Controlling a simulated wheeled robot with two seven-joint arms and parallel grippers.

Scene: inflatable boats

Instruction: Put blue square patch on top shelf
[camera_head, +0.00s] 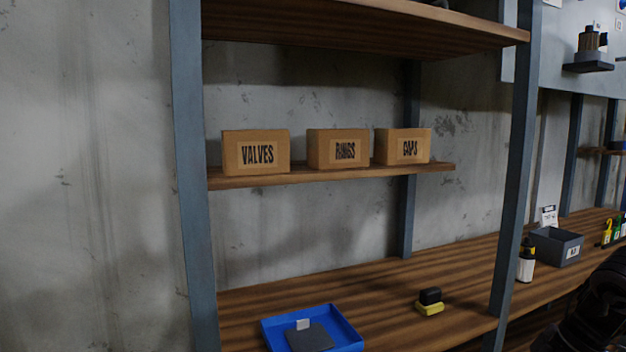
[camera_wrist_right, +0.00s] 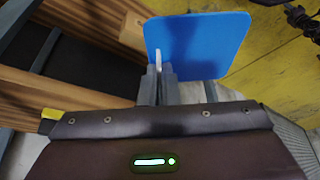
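The blue square patch (camera_wrist_right: 205,45) with rounded corners shows in the right wrist view. My right gripper (camera_wrist_right: 158,75) is shut on it near one edge, and the patch extends beyond the fingers. The patch is not visible in the head view. The top shelf (camera_head: 350,28) is a brown wooden board at the upper edge of the head view; most of its upper surface is out of sight. A dark part at the lower right of the head view appears to be my right arm. My left gripper is in neither view.
A middle shelf (camera_head: 330,175) holds boxes marked valves (camera_head: 256,152), rings (camera_head: 338,149) and caps (camera_head: 403,146). Below, a blue tray (camera_head: 351,334) holds a dark grey square (camera_head: 310,338). A black and yellow block (camera_head: 430,301) lies nearby. Grey posts (camera_head: 193,180) frame the shelves.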

